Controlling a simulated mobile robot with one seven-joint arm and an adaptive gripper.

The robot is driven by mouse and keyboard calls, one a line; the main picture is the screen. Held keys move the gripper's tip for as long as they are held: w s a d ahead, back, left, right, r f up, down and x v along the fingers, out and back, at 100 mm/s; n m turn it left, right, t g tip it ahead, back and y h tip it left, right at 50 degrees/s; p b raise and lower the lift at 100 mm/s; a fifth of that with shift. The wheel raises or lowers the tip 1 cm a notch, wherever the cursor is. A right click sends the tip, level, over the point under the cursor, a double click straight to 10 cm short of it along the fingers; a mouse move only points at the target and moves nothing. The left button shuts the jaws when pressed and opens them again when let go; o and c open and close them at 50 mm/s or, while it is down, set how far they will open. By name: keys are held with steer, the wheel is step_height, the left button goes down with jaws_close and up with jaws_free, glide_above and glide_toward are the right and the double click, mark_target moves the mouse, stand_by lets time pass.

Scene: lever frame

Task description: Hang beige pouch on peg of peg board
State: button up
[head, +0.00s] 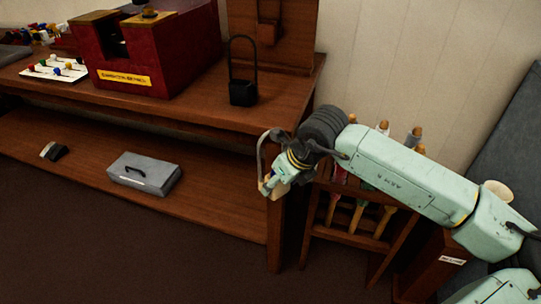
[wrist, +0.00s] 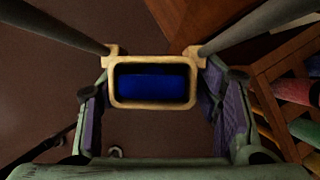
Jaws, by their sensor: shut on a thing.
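The beige pouch (head: 265,188) hangs in the air in front of the table's right corner, its grey loop handle rising above it. My gripper (head: 278,178) is shut on it. In the wrist view the pouch (wrist: 152,103) shows as an open beige rim with a blue inside, between the two fingers of my gripper (wrist: 158,112). The handle's two grey arms run up and out of that view. The brown peg board (head: 297,35) stands at the back of the table. A brown thing (head: 268,30) is on its front, its top cut off; I cannot make out a free peg.
A black pouch with a tall loop (head: 243,92) stands on the wooden table below the board. A dark red box (head: 150,50) is left of it. A grey case (head: 145,173) lies on the lower shelf. A rack of coloured-handled tools (head: 357,215) stands close below my arm.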

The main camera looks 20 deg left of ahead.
steer(key=d+f+n+g+h, duration=0.2)
steer(key=d+f+n+g, duration=0.2)
steer(key=f+n, duration=0.8)
steer(key=s+d+f+n+g+h, duration=0.1)
steer(key=d+f+n+g, duration=0.3)
steer(key=f, duration=2)
steer(key=d+n+h, duration=0.1)
steer(key=d+n, duration=0.3)
steer(key=n, duration=0.4)
steer(key=shift+s+d+f+n, duration=0.15)
steer(key=shift+f+n, duration=0.25)
steer(key=shift+d, duration=0.1)
